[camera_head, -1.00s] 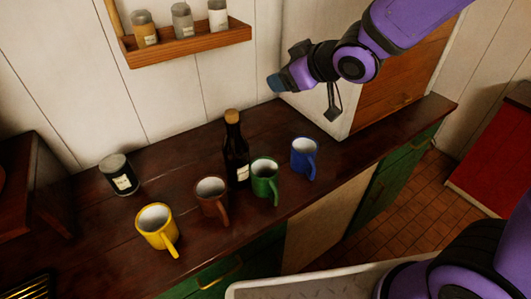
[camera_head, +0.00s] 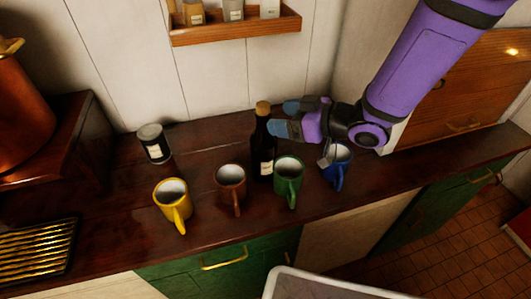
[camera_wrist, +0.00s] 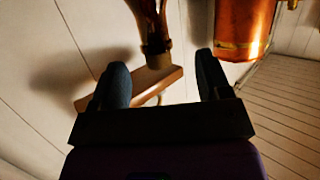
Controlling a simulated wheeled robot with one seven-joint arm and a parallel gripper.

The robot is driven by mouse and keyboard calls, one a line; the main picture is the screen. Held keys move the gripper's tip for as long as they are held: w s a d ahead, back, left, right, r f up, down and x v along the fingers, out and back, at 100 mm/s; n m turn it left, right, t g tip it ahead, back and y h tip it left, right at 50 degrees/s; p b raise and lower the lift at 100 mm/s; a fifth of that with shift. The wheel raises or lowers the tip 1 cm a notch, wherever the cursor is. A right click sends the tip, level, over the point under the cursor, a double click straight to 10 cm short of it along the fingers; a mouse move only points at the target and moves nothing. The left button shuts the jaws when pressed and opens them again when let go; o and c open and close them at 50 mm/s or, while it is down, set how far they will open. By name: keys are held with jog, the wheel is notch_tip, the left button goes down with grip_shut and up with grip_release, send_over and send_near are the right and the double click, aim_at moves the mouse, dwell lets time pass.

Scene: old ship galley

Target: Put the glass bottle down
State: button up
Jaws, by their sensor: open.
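The dark glass bottle (camera_head: 262,140) with a cork top and pale label stands upright on the dark wooden counter (camera_head: 110,215), behind the brown and green mugs. My gripper (camera_head: 284,117) is open at neck height, just right of the bottle, its blue-grey fingers pointing left. The nearer fingertip overlaps the bottle's edge in the head view; I cannot tell whether it touches. In the wrist view the bottle (camera_wrist: 150,22) appears upside down, ahead of the gap between my open fingers (camera_wrist: 158,75).
Yellow (camera_head: 172,200), brown (camera_head: 230,183), green (camera_head: 289,178) and blue (camera_head: 336,165) mugs stand along the front; the blue one is under my gripper. A wooden shelf (camera_head: 235,30) hangs above. A copper pot (camera_head: 20,115) is left.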

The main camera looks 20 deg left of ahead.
aim_at(263, 114)
jog(key=shift+w+x, duration=0.15)
jog(key=shift+x, duration=1.35)
jog(key=shift+w+x, duration=0.1)
jog(key=shift+x, duration=1.4)
grip_shut()
